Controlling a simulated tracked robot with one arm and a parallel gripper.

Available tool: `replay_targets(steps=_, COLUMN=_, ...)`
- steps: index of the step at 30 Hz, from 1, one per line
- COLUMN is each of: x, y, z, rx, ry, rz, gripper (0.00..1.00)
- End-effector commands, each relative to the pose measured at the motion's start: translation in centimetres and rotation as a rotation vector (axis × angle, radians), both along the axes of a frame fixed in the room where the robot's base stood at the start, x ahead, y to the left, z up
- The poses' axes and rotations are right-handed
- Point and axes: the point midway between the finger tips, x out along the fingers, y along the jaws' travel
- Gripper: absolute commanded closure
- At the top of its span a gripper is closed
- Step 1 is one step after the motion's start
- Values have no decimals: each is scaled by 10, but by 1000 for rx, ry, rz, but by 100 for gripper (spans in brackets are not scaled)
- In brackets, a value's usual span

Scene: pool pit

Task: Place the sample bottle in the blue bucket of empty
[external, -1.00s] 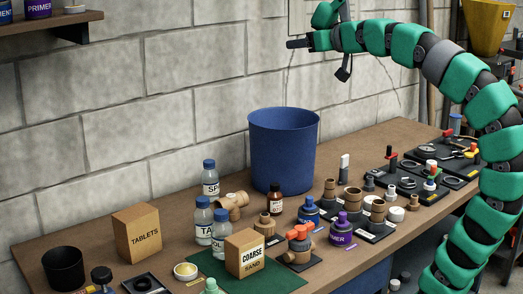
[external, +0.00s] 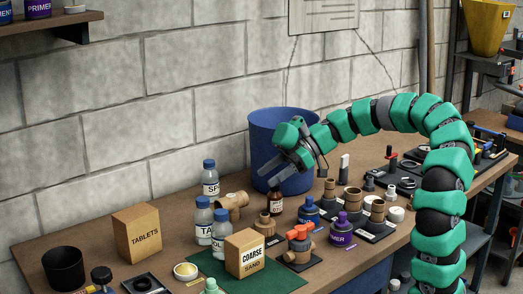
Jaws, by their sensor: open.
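The blue bucket (external: 262,130) stands upright near the wall at the middle of the table, partly hidden by my arm. A small brown bottle (external: 275,207) with a white label stands upright just in front of it; its top is partly covered by my gripper. White bottles with blue caps stand to the left, one behind (external: 210,180) and two in front (external: 202,222). The labels do not let me tell which one is the sample bottle. My gripper (external: 266,180) is open, in front of the bucket and pointing down-left beside the top of the brown bottle; whether they touch is unclear.
A tablets box (external: 137,233) and a coarse sand box (external: 245,254) stand at the left and front. Wooden-looking fittings, a blue can (external: 309,212) and a purple can (external: 341,233) crowd the area to the right. Some bare tabletop lies left of the bucket.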

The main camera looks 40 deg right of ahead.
Motion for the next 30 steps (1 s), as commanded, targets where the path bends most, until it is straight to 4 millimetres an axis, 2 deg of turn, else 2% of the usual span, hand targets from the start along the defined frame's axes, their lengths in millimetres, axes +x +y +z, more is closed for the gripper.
replay_targets(steps=1, x=-2, y=3, z=-10, rx=35, ry=-9, rz=36, gripper=41)
replay_targets(steps=3, x=-5, y=5, z=-17, rx=66, ry=-35, rz=75, gripper=41)
replay_targets(steps=8, x=-7, y=11, z=-25, rx=98, ry=-67, rz=112, gripper=41)
replay_targets(steps=21, x=7, y=74, z=-52, rx=98, ry=-68, rz=113, gripper=41)
replay_targets(steps=30, x=9, y=93, z=-59, rx=98, ry=-68, rz=113, gripper=41)
